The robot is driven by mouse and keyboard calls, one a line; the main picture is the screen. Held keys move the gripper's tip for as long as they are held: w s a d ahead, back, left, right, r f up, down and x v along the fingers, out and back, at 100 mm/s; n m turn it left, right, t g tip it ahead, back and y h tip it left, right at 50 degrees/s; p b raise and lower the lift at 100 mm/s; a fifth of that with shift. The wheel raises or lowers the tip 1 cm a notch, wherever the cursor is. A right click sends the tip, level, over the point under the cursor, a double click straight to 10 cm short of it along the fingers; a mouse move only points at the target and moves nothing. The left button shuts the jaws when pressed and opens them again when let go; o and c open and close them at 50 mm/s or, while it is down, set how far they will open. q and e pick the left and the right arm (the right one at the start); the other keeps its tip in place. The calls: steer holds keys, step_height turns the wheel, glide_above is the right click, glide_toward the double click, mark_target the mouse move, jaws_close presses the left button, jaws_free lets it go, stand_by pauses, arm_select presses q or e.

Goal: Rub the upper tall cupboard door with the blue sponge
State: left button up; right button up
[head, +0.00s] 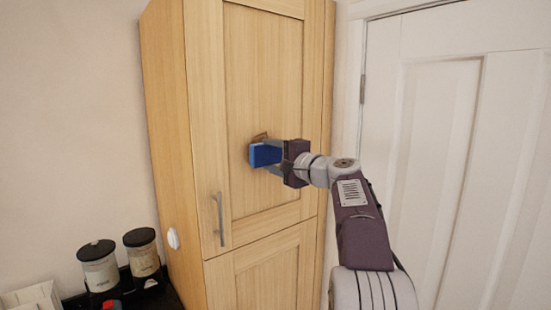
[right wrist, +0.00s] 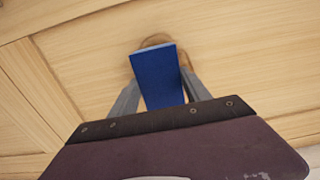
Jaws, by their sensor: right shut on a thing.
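The upper tall cupboard door (head: 240,85) is pale wood with a recessed panel and a metal bar handle (head: 220,219) at its lower left. It looks shut. My right gripper (head: 268,154) is shut on the blue sponge (head: 259,155) in front of the panel's middle. In the right wrist view the sponge (right wrist: 158,75) sits between the two grey fingers, with the wooden door (right wrist: 235,50) behind it. A brownish patch (right wrist: 135,60) shows around the sponge's far end. I cannot tell whether the sponge touches the panel. My left gripper is out of view.
A lower cupboard door (head: 268,275) is below. A white panelled door (head: 450,150) stands at the right. Two lidded jars, one left (head: 99,268) and one right (head: 142,255), stand at the lower left. A round white object (head: 173,238) is on the cupboard's side.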

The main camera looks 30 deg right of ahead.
mark_target(256, 158)
steer(key=shift+a+f+b, duration=0.2)
steer(key=shift+a+b, duration=0.3)
steer(key=shift+a, duration=0.3)
steer(key=shift+s+a, duration=0.1)
steer(key=shift+a, duration=0.4)
steer(key=shift+a+r, duration=0.2)
steer(key=shift+a, duration=0.35)
steer(key=shift+a+f+b, duration=0.15)
steer(key=shift+a+b, duration=0.25)
steer(key=shift+b, duration=0.1)
steer(key=shift+s+a, duration=0.15)
steer(key=shift+a, duration=0.95)
step_height(256, 158, up, 3)
steer(key=shift+d+r+p, duration=0.1)
steer(key=shift+r+p, duration=0.1)
steer(key=shift+p, duration=1)
steer(key=shift+f, duration=0.1)
